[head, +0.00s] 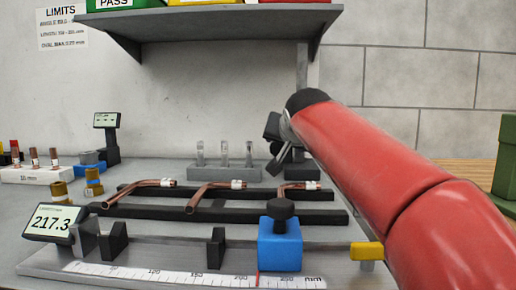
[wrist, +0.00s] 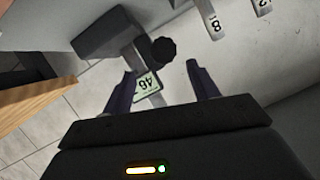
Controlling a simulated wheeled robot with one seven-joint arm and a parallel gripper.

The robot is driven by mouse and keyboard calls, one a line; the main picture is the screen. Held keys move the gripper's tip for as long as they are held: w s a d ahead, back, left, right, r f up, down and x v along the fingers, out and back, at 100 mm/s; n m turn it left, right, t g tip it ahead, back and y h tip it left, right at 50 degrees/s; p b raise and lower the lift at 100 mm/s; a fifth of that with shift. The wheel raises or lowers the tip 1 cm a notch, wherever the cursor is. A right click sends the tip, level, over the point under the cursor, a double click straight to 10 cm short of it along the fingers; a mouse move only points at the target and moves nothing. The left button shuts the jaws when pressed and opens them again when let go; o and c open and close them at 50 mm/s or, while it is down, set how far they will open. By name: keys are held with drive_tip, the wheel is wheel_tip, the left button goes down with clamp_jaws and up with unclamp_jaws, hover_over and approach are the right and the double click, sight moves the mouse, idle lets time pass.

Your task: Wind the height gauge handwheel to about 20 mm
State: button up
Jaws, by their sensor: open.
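In the wrist view the height gauge shows a grey block (wrist: 108,35), a metal post and a black knob-like handwheel (wrist: 162,50). Its small pale display (wrist: 147,88) looks turned over and seems to read 46. My gripper (wrist: 161,68) is open and empty; the handwheel appears just beyond and between the fingertips, with no clear contact. In the head view my gripper (head: 281,145) is partly hidden by my red arm, near the back of the bench. I cannot make out the handwheel in that view.
Bent copper tubes (head: 214,188) lie on black rails left of my gripper. A measuring fixture with a blue block (head: 280,246) and a display reading 217.3 (head: 50,222) stands in front. A grey shelf (head: 215,20) with bins overhangs the bench. Numbered metal pieces (wrist: 213,20) are near the gauge.

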sight(277, 146)
drive_tip(key=shift+w+a+f, duration=0.1)
drive_tip(key=shift+w+a, duration=0.25)
drive_tip(key=shift+a, duration=0.1)
drive_tip(key=p+x, duration=0.1)
drive_tip(key=x, duration=0.6)
drive_tip(key=c, duration=1)
drive_tip(key=shift+a+n+h+p, duration=0.1)
drive_tip(key=shift+n+h+p, duration=0.35)
drive_tip(key=shift+n, duration=0.25)
drive_tip(key=shift+n+h, duration=0.55)
drive_tip(key=shift+n, duration=0.25)
